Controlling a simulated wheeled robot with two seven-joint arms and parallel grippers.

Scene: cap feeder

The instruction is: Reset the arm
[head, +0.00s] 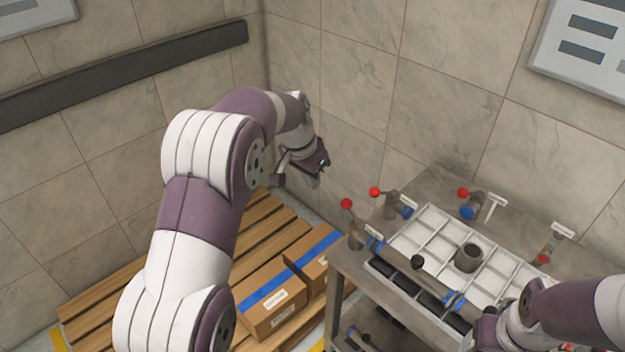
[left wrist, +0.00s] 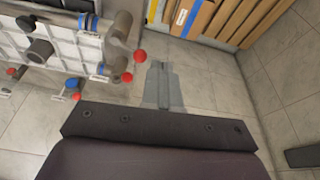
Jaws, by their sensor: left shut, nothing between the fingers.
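My left arm rises from the lower left in the head view and bends over toward the middle. My left gripper (head: 316,180) hangs over the space between the pallet and the feeder table, left of the red-knobbed levers. It is shut and empty, and it touches nothing that I can see.
The grey feeder table (head: 345,262) carries a white gridded tray (head: 432,222) with a dark round cup (head: 468,257). Red-knobbed levers (head: 375,192) stand along its edges. Cardboard boxes (head: 272,300) lie on a wooden pallet (head: 110,293). Tiled walls close the back.

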